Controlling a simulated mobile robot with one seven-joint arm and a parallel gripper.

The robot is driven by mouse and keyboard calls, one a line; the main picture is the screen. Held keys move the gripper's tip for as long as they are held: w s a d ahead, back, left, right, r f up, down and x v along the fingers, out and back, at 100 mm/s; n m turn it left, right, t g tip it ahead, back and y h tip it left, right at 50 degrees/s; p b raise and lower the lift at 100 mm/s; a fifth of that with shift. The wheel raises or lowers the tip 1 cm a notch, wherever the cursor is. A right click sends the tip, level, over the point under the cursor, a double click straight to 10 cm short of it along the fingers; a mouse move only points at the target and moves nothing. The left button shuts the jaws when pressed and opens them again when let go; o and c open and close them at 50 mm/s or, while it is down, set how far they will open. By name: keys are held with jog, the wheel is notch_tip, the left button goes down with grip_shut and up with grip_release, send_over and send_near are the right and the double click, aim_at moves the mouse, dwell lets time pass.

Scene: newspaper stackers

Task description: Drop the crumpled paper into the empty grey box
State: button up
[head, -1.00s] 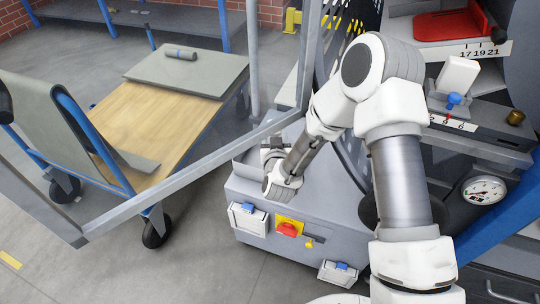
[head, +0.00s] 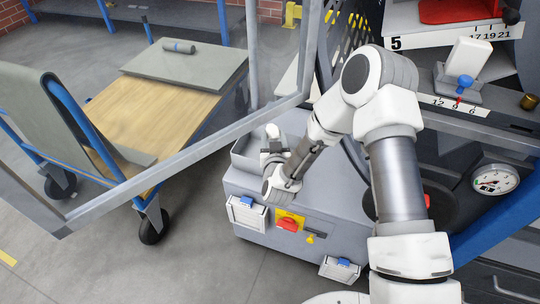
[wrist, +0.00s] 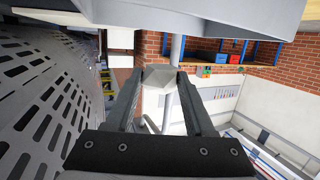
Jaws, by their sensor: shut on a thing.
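My gripper (wrist: 157,80) is shut on the crumpled paper (wrist: 159,77), a small pale grey, faceted lump between its fingertips in the wrist view. In the head view the paper (head: 272,130) shows as a small white lump at the end of my forearm. An open-topped grey box (head: 240,156) is on top of the low grey cabinet, just left of my gripper. My gripper and wrist cover its right part. I cannot tell how high the paper is above the rim. The visible part of the box looks empty.
A framed clear panel (head: 185,168) stands close left of the cabinet (head: 330,205). A cart (head: 150,115) is behind it. A machine with a gauge (head: 495,181) is at the right.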

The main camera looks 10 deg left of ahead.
jog(key=o, duration=1.4)
jog(key=p+v, duration=0.3)
jog(key=v, duration=1.4)
jog(key=shift+s+p, duration=0.25)
jog(key=shift+p, duration=0.05)
jog(key=shift+s, duration=0.1)
